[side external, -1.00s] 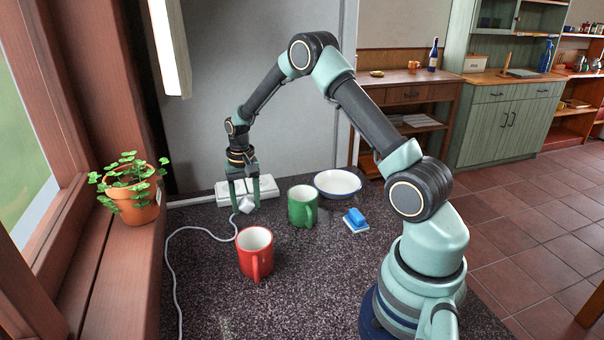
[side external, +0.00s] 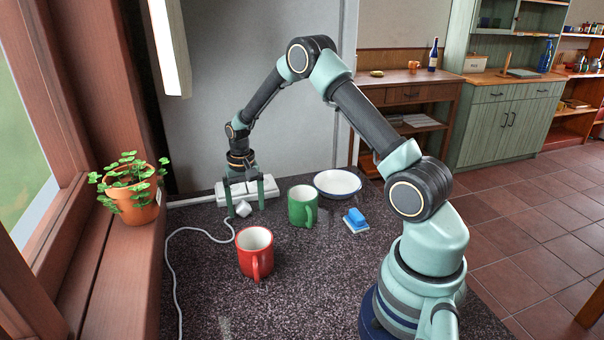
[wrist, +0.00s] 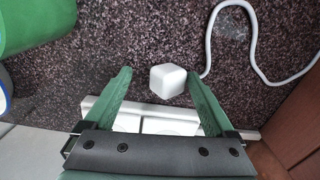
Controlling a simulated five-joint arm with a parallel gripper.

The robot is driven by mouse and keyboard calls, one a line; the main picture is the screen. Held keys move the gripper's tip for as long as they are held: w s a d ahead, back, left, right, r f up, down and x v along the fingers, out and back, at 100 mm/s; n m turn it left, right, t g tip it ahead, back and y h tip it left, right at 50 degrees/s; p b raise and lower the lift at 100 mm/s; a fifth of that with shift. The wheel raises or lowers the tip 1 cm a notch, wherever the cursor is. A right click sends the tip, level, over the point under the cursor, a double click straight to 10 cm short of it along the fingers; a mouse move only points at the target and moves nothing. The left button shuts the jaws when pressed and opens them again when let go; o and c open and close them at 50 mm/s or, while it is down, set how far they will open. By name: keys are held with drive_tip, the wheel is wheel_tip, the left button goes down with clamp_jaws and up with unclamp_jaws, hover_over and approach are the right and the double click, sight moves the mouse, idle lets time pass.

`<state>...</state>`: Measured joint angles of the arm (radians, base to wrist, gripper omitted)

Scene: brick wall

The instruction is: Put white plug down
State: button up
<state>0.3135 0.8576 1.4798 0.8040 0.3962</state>
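The white plug (side external: 243,209) rests on the dark speckled counter in front of the white power strip (side external: 221,191). Its white cord (side external: 187,229) trails left and then toward the front. My gripper (side external: 247,213) is open above the plug, one finger on each side of it. The power strip (wrist: 150,124) shows behind the fingers there.
A green mug (side external: 302,207) stands right of my gripper, and a red mug (side external: 255,254) stands nearer the front. A white bowl (side external: 337,184) and a blue-and-white sponge (side external: 355,220) are to the right. A potted plant (side external: 133,196) stands on the left sill.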

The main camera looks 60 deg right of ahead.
sight(246, 203)
drive_tip(key=s+a+r+n+t, duration=0.1)
drive_tip(key=a+r, duration=0.1)
drive_tip(key=r, duration=0.8)
drive_tip(key=s+a+r+n, duration=0.1)
drive_tip(key=s+a+r, duration=0.15)
drive_tip(key=r, duration=0.75)
drive_tip(key=s+a+r+n+t, duration=0.4)
drive_tip(key=s+a+n, duration=0.2)
drive_tip(key=s+a, duration=0.4)
drive_tip(key=s, duration=0.4)
drive_tip(key=shift+a+t, duration=0.25)
drive_tip(key=shift+t, duration=0.05)
